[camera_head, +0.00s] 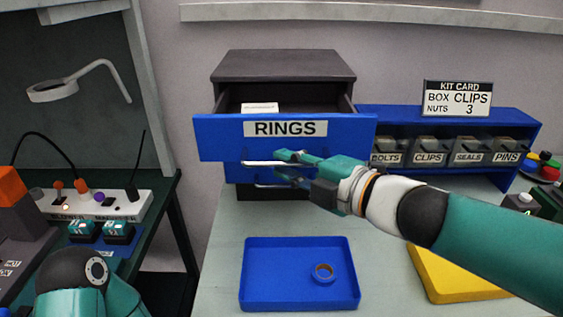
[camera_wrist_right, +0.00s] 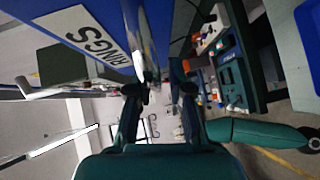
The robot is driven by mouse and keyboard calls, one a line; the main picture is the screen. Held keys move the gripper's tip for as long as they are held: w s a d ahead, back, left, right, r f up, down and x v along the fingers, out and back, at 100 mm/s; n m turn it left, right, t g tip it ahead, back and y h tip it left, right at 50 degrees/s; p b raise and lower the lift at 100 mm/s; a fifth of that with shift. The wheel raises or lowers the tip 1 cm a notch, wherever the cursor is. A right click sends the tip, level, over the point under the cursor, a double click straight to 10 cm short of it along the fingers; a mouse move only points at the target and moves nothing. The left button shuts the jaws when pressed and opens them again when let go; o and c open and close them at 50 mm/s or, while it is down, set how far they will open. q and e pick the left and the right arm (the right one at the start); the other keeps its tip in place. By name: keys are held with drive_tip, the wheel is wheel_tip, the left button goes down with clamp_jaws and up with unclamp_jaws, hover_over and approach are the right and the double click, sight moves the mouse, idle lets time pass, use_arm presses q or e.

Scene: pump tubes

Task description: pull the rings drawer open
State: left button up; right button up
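The rings drawer (camera_head: 220,142) has a blue front with a white RINGS label (camera_head: 285,128) and stands pulled out of the dark cabinet (camera_head: 285,66). Its inside shows, with a white item (camera_head: 260,107) in it. Its pale bar handle (camera_head: 255,163) runs along the lower front. My right gripper (camera_head: 285,163) is at the handle's right part. In the right wrist view the two fingertips (camera_wrist_right: 160,90) are apart with a gap between them, close to the labelled front (camera_wrist_right: 75,25). I cannot tell whether they touch the handle. My left gripper is out of view.
A blue tray (camera_head: 262,297) with a ring (camera_head: 323,272) lies in front on the table. A yellow tray (camera_head: 450,280) is under my right arm. A blue rack of labelled bins (camera_head: 525,125) stands right.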

drive_tip(key=shift+o, duration=1.1)
drive_tip(key=shift+w, duration=0.1)
drive_tip(key=shift+r, duration=0.1)
drive_tip(key=shift+s+d, duration=0.25)
drive_tip(key=shift+d, duration=0.05)
drive_tip(key=v, duration=1.1)
drive_tip(key=shift+s, duration=0.15)
